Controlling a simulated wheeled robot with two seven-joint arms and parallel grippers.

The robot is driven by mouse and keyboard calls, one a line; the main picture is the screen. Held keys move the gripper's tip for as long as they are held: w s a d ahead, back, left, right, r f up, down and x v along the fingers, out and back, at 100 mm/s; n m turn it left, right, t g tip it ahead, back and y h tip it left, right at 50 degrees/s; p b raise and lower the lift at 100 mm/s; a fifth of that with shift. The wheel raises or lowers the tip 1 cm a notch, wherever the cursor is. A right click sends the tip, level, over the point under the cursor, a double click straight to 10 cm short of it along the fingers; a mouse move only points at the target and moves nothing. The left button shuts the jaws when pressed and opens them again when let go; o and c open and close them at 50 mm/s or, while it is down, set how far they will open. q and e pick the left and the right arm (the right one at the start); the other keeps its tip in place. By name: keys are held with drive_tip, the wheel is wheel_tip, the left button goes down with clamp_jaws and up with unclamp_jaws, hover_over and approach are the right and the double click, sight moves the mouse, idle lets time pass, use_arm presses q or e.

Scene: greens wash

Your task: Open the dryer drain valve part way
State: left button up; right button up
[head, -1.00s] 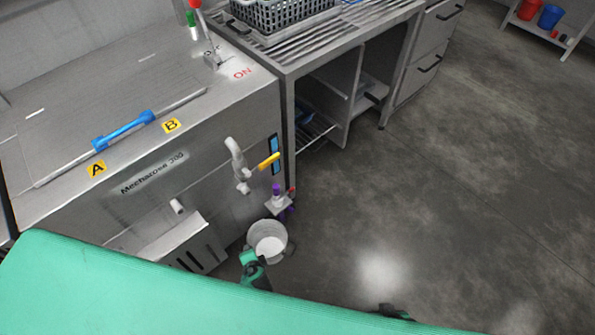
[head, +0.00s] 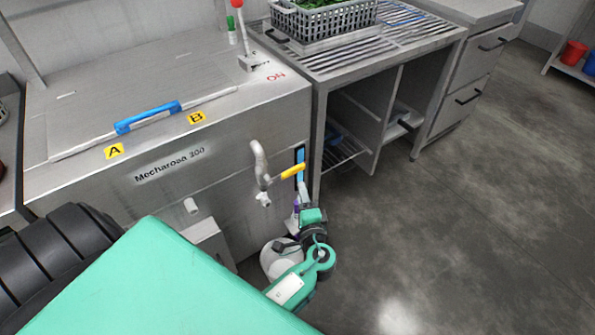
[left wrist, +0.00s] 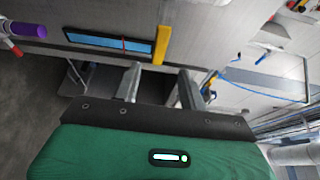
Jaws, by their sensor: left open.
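The steel washing machine (head: 150,205) has a grey bent pipe (head: 260,165) with a yellow lever (head: 292,172) on its front. The lever points right and slightly up. A blue sight strip (head: 300,158) is beside it; in the left wrist view the strip (left wrist: 95,41) has a red line. A purple-handled part (left wrist: 27,30) shows left in the wrist view; in the head view my gripper mostly hides it. I cannot tell which handle is the dryer drain valve. My left gripper (left wrist: 158,88) is open and empty, with the yellow lever (left wrist: 162,45) beyond its fingers, apart from them. My right gripper is not in view.
A white bucket (head: 270,258) stands on the floor, partly behind my left arm. A slatted steel table (head: 405,50) with a grey crate of greens (head: 325,22) stands right of the machine. The floor (head: 470,220) on the right is clear.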

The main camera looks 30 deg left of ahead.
sight(295, 172)
use_arm(q)
drive_tip(key=x, duration=1)
drive_tip(key=shift+f, duration=0.1)
clamp_jaws()
